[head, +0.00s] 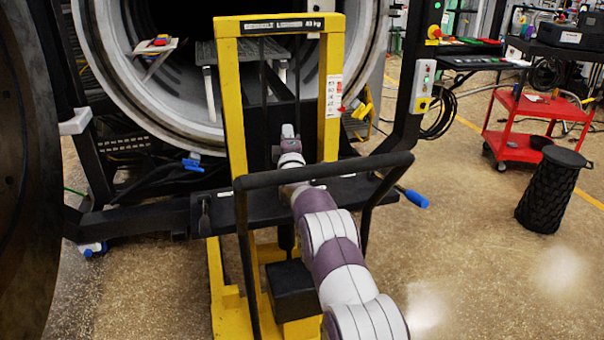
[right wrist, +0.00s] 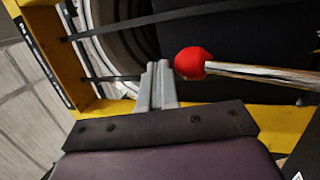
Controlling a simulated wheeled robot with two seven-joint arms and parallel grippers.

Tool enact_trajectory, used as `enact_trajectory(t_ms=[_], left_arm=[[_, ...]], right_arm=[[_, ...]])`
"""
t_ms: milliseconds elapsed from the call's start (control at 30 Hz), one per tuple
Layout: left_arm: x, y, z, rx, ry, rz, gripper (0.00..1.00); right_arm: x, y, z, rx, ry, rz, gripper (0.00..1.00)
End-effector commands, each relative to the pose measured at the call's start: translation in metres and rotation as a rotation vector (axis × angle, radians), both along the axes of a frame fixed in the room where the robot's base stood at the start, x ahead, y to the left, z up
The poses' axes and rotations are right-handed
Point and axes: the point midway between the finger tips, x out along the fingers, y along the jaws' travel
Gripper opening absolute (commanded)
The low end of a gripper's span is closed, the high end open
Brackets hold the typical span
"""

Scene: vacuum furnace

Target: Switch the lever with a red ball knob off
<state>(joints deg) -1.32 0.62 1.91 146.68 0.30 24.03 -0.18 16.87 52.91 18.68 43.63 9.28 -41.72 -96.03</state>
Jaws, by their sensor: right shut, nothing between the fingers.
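The lever's red ball knob (right wrist: 192,63) shows in the right wrist view, right of the fingertips. Its bare metal rod (right wrist: 260,73) runs from the ball to the right edge of that view. My right gripper (right wrist: 157,68) is shut and empty, its two grey fingers together just left of the ball. I cannot tell whether they touch it. In the head view my right gripper (head: 288,131) is inside the yellow lift frame (head: 235,110). The red ball cannot be made out there. My left gripper is not in view.
The black push handle (head: 320,172) of the lift stands around my right arm. Behind is the round furnace opening (head: 120,95). A black bin (head: 550,190) and a red cart (head: 530,125) stand to the right. The floor at the lower right is clear.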

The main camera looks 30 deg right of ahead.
Motion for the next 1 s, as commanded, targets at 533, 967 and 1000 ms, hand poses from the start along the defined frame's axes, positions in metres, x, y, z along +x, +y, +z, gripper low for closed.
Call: enact_trajectory(t_ms=[533, 967, 1000], left_arm=[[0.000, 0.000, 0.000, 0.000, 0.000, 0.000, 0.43], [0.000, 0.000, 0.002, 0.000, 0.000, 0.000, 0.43], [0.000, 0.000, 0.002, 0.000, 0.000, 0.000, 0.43]], right_arm=[[-0.014, 0.006, -0.005, 0.001, 0.003, 0.000, 0.00], [-0.096, 0.042, -0.030, 0.002, 0.002, 0.001, 0.00], [-0.100, 0.044, -0.031, 0.001, 0.002, 0.001, 0.00]])
